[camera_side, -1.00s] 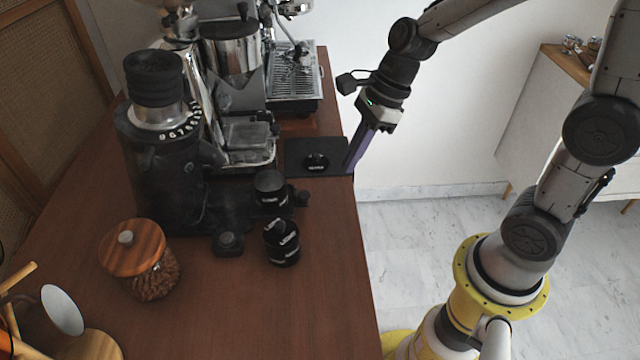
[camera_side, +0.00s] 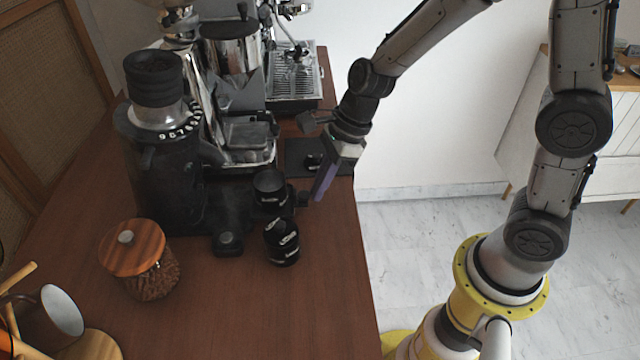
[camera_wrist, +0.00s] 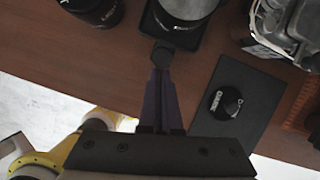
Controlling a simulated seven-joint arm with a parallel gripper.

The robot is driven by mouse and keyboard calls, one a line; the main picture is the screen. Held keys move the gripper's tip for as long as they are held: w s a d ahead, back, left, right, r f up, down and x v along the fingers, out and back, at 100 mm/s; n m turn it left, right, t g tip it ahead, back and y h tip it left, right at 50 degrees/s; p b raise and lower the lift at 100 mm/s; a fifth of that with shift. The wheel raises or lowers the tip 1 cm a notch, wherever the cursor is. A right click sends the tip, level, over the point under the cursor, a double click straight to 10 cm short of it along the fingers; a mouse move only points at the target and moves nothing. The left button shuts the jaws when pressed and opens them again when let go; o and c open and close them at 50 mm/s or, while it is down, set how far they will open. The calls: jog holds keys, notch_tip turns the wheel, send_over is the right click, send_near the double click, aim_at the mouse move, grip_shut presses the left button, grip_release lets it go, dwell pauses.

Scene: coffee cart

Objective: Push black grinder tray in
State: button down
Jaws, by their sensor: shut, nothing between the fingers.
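The black grinder (camera_side: 165,170) stands on the wooden counter at the left in the side view. Its black tray (camera_wrist: 150,22) sticks out toward my gripper, with a round dark knob (camera_wrist: 162,55) at its front; the knob also shows in the side view (camera_side: 302,198). A dosing cup (camera_side: 270,190) stands on the tray and hides much of it. My gripper (camera_side: 318,197) is shut and empty, low over the counter at its right edge. In the wrist view its fingertips (camera_wrist: 161,74) are right at the knob; I cannot tell whether they touch it.
A black mat (camera_side: 330,168) with a tamper (camera_wrist: 224,103) lies just beyond my gripper. A black canister (camera_side: 282,243) stands nearer, beside the tray. A jar of beans (camera_side: 140,265) stands at the left, and the espresso machine (camera_side: 293,75) at the back. The front right counter is bare.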

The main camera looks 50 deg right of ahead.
aim_at(271, 187)
jog(key=w+a, duration=0.5)
jog(key=shift+w+a, duration=0.65)
jog(key=shift+r, duration=0.1)
